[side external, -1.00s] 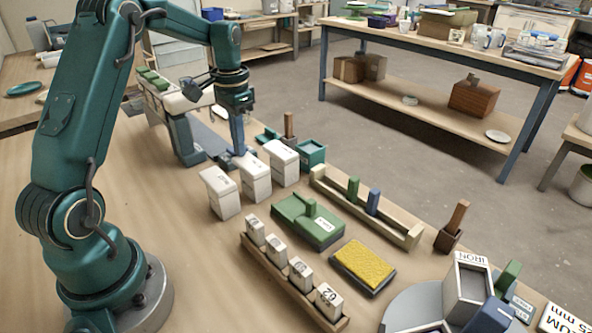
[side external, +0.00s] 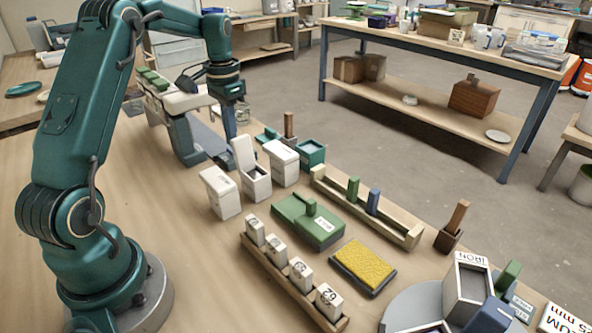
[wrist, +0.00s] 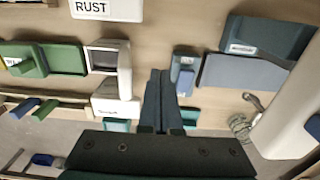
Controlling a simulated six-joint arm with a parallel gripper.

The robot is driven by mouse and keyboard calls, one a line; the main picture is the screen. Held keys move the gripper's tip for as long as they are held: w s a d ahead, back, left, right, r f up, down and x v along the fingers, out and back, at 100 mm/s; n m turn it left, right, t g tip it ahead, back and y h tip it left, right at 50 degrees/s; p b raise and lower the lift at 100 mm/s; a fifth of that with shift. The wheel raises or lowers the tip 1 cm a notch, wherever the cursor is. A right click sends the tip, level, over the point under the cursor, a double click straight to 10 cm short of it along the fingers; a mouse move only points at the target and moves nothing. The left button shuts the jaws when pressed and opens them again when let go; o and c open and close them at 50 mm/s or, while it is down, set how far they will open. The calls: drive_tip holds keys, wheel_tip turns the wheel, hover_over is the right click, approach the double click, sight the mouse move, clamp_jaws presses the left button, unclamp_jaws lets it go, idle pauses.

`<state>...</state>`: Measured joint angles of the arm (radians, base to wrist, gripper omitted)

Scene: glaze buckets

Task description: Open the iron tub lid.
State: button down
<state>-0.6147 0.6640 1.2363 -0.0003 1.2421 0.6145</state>
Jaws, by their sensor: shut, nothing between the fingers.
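Three white tubs stand in a row in the side view. The middle tub (side external: 258,186) is open, and its hinged lid (side external: 243,153) stands raised at its back edge. Its label is not readable, so I cannot confirm it is the iron tub. In the wrist view its dark opening (wrist: 104,57) shows with the lid (wrist: 125,72) beside it. The front tub (side external: 221,194) is closed; its lid reads RUST (wrist: 103,9) in the wrist view. The back tub (side external: 283,163) is closed. My gripper (side external: 231,136) is shut and empty, just behind the raised lid and apart from it.
A green lidded box (side external: 308,222), a yellow sponge (side external: 362,262) and a wooden rack (side external: 330,318) with several number blocks lie in front. A wooden trough (side external: 400,234) is right. Bare table lies left of the tubs.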

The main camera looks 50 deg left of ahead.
wheel_tip(320, 180, up, 6)
idle(0.7)
idle(0.5)
wheel_tip(320, 180, up, 6)
drive_tip(key=m+t, duration=0.1)
drive_tip(key=m, duration=0.1)
hover_over(248, 163)
drive_tip(key=s+d+r+t, duration=0.25)
drive_tip(key=s+d, duration=0.25)
drive_tip(key=d, duration=0.4)
drive_tip(key=s+d+f+n+t, duration=0.2)
drive_tip(key=s+d+f, duration=0.4)
drive_tip(key=s, duration=0.4)
drive_tip(key=shift+f, duration=0.65)
